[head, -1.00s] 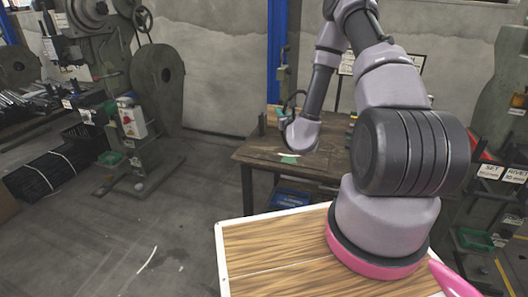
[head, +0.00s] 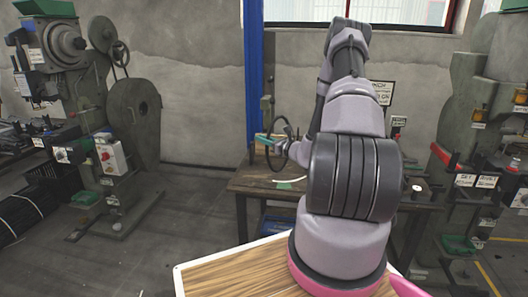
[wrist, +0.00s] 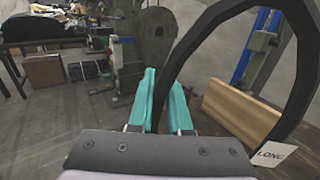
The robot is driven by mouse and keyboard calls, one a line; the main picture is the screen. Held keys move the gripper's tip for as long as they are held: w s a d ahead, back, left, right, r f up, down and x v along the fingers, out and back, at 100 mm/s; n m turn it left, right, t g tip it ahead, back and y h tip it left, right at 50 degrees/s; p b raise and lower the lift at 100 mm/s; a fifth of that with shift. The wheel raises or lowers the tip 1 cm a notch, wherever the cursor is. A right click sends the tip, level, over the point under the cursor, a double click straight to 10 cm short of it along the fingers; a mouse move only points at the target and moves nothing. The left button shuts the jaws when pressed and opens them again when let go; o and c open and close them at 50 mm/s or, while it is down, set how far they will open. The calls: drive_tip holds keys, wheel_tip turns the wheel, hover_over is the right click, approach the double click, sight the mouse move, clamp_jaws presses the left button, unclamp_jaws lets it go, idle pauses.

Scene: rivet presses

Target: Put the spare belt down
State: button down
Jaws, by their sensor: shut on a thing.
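The spare belt is a black loop (wrist: 293,88) with a white tag (wrist: 273,153), its lettering partly cut off. It hangs to the right of my gripper (wrist: 164,88) in the wrist view. My gripper's teal fingers are closed together on part of the belt. In the head view the belt (head: 280,118) shows as a thin dark loop at my gripper (head: 264,139), above the left part of a wooden workbench (head: 248,186). The belt appears held clear of the bench top. My arm hides much of the bench.
A pale curved strip and a green patch (head: 285,186) lie on the bench. A wooden board (wrist: 228,106) stands beside the belt. A blue post (head: 255,75) rises behind. Green presses stand left (head: 128,120) and right (head: 480,110).

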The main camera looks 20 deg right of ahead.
drive_tip(key=shift+f, duration=1.95)
drive_tip(key=shift+f, duration=0.15)
drive_tip(key=c, duration=0.9)
unclamp_jaws()
drive_tip(key=shift+o, duration=0.2)
